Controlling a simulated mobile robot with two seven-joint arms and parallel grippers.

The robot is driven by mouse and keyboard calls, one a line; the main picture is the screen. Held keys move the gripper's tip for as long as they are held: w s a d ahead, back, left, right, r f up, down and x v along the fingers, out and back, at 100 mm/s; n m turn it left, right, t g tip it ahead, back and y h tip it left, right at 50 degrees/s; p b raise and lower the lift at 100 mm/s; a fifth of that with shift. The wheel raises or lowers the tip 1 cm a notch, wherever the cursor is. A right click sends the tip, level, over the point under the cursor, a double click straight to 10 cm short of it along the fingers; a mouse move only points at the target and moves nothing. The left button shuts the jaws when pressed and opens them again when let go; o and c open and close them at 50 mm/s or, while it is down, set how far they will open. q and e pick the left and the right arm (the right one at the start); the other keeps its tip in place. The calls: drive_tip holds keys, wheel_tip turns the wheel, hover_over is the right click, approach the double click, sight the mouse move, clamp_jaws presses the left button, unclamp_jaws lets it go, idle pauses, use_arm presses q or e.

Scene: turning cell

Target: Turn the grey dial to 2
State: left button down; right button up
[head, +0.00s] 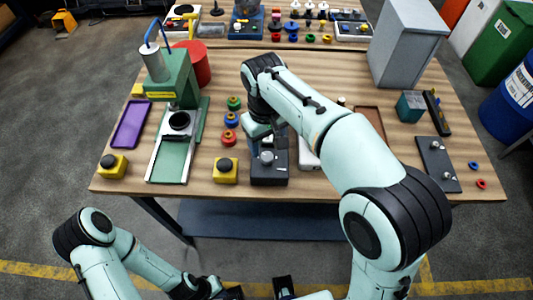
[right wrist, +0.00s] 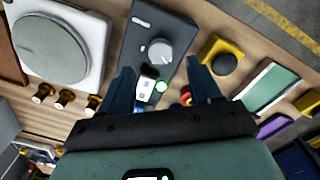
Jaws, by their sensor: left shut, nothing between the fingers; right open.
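The grey dial (head: 267,158) is a round knob on a dark box (head: 268,178) near the table's front edge. In the right wrist view the dial (right wrist: 160,50) sits on the face of the dark box (right wrist: 163,20), just beyond my fingertips. Its scale numbers and setting are too small to read. My right gripper (right wrist: 162,72) is open, its two fingers spread apart with no contact on the dial visible. In the head view my right arm hides part of the box's surroundings. My left gripper (head: 236,292) is shut and empty, low in front of the table.
A yellow box with a black button (head: 225,171) stands left of the dark box. A white box with a large round disc (right wrist: 60,45) stands on its other side. A green press (head: 172,85) is further left. Bare wood (head: 205,190) shows along the front edge.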

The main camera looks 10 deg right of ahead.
sight(267, 156)
wheel_tip(267, 156, down, 6)
drive_tip(key=shift+w+r+b, duration=0.1)
drive_tip(key=shift+b, duration=0.3)
drive_tip(key=c, duration=1)
